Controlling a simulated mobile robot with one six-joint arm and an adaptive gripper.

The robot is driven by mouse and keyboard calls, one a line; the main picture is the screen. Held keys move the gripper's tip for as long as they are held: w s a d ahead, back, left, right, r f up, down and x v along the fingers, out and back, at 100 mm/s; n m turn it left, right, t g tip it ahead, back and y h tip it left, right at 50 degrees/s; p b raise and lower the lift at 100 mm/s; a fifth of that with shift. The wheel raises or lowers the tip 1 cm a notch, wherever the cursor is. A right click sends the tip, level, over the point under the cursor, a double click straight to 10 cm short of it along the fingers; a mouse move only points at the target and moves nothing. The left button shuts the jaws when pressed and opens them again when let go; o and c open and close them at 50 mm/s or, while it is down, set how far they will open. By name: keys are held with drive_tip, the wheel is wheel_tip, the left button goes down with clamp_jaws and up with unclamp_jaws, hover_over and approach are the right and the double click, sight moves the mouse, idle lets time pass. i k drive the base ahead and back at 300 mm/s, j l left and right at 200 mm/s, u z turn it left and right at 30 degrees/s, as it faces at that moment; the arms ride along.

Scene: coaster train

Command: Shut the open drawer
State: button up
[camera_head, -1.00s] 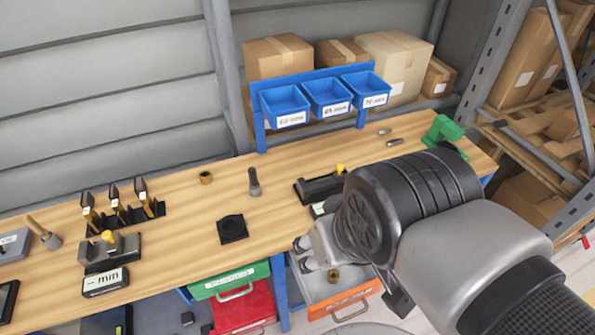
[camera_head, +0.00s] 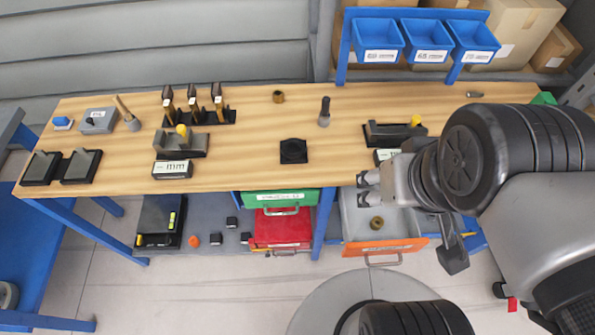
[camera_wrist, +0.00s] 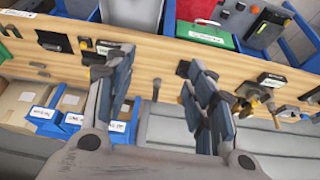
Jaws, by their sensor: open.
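The open drawer with an orange front (camera_head: 386,247) is pulled out below the right half of the bench. Its grey inside (camera_head: 352,226) shows, with a brass ring (camera_head: 376,223) lying in it. Its silver handle (camera_head: 383,261) faces the aisle. My gripper (camera_head: 363,188) is above the drawer's back left part, near the bench's front edge, and covers some of the drawer. In the wrist view my gripper (camera_wrist: 155,80) has its fingers spread with nothing between them. The grey drawer (camera_wrist: 130,12) is at that view's top edge.
The bench (camera_head: 235,180) holds tool stands and a caliper label block (camera_head: 172,169). A green drawer front (camera_head: 285,197) and a red unit (camera_head: 275,232) are left of the open drawer. A blue bench leg (camera_head: 323,220) stands between. Floor in front is largely clear.

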sight(400, 233)
drive_tip(key=j+z, duration=0.15)
drive_tip(key=z, duration=0.25)
drive_tip(key=k+j+z, duration=0.1)
drive_tip(key=z, duration=0.3)
drive_tip(key=i+j+u, duration=0.1)
drive_tip(key=j, duration=0.3)
